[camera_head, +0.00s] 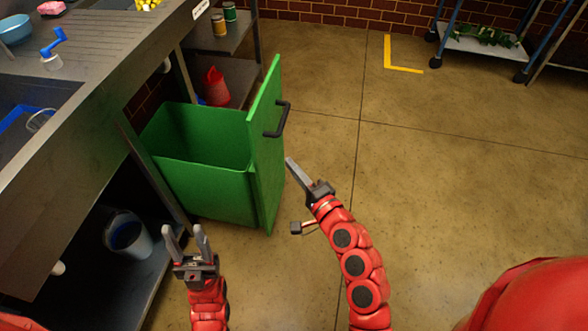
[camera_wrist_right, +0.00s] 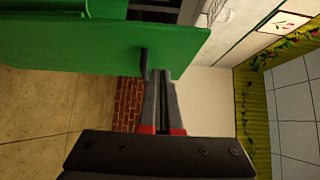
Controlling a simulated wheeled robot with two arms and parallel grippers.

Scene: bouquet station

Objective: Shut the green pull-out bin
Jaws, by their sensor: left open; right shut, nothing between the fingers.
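The green pull-out bin (camera_head: 205,165) stands pulled out from under the steel counter in the head view, its inside open to view. Its front panel (camera_head: 267,150) is upright and carries a dark handle (camera_head: 277,120) on its outer face. My right gripper (camera_head: 289,162) is shut and empty, just to the right of the panel and below the handle in the picture. In the right wrist view the shut fingers (camera_wrist_right: 160,78) point at the green panel (camera_wrist_right: 100,45) close to the dark handle (camera_wrist_right: 143,62); I cannot tell if they touch. My left gripper (camera_head: 186,232) is open and empty, in front of the bin.
The steel counter (camera_head: 110,60) runs along the left. A grey bucket (camera_head: 128,236) stands on its lower shelf, and a red item (camera_head: 216,87) sits on a shelf behind the bin. The floor (camera_head: 450,170) to the right is clear, up to a wheeled cart (camera_head: 480,42) at the back.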

